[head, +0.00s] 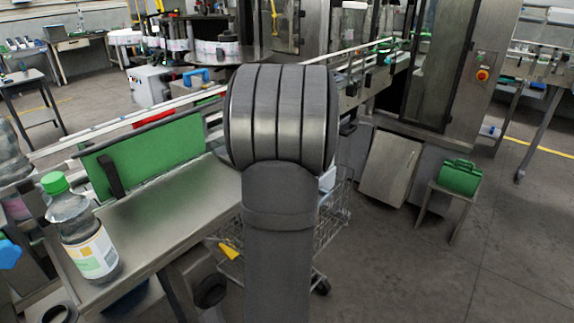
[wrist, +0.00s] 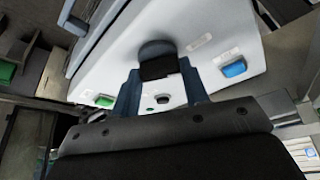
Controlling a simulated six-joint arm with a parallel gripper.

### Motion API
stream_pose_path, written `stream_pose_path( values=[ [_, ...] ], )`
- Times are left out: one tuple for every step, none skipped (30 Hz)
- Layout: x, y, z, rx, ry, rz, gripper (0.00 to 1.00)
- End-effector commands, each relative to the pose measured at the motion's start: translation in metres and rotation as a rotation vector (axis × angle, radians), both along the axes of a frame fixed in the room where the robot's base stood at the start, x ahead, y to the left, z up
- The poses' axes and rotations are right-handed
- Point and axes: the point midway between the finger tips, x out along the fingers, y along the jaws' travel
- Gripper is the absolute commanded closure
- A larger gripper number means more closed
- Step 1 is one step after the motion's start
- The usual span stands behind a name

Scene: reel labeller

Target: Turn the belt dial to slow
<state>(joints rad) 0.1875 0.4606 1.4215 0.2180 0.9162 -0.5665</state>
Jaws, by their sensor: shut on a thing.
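The black belt dial (wrist: 157,50) sits on a white control box (wrist: 110,75) in the wrist view. My gripper (wrist: 159,78) is shut on the dial, with one blue-grey finger on each side of it. The dial's pointer and setting cannot be made out, and the small labels beside it are too blurred to read. In the head view my own arm fills the middle, and the gripper and the dial are hidden behind it.
The box also carries a blue button (wrist: 234,68) and a green button (wrist: 104,101). In the head view a green-capped bottle (head: 92,250) stands on the steel table (head: 165,235) at the left, before a green panel (head: 150,155). A wire cart (head: 335,215) stands behind my arm.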

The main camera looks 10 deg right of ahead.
Motion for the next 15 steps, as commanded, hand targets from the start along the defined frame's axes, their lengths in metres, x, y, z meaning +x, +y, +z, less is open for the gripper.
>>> stream_pose_path(
  values=[
    [-0.0002,-0.0002,-0.0002,-0.001,0.001,0.003,0.82],
    [-0.0002,-0.0002,-0.0002,-0.001,0.001,0.003,0.82],
    [-0.0002,-0.0002,-0.0002,-0.001,0.001,0.003,0.82],
    [-0.0002,-0.0002,-0.0002,-0.001,0.001,0.003,0.82],
    [-0.0002,-0.0002,-0.0003,-0.001,0.001,0.003,0.82],
    [-0.0002,-0.0002,-0.0003,-0.001,0.001,0.003,0.82],
    [-0.0003,-0.0002,-0.0003,-0.001,0.001,0.003,0.82],
    [-0.0003,-0.0002,-0.0003,-0.001,0.001,0.003,0.82],
    [-0.0002,-0.0002,-0.0003,-0.001,0.001,0.003,0.82],
    [-0.0003,-0.0002,-0.0003,-0.001,0.001,0.003,0.53],
    [-0.0003,-0.0002,-0.0003,-0.001,0.001,0.003,0.47],
    [-0.0002,-0.0002,-0.0003,-0.001,0.001,0.002,0.39],
    [-0.0002,-0.0002,-0.0003,-0.001,0.001,0.002,0.37],
    [-0.0002,-0.0001,-0.0003,-0.001,0.001,0.002,0.37],
    [-0.0002,-0.0001,-0.0003,-0.001,0.001,0.002,0.37]
  ],
)
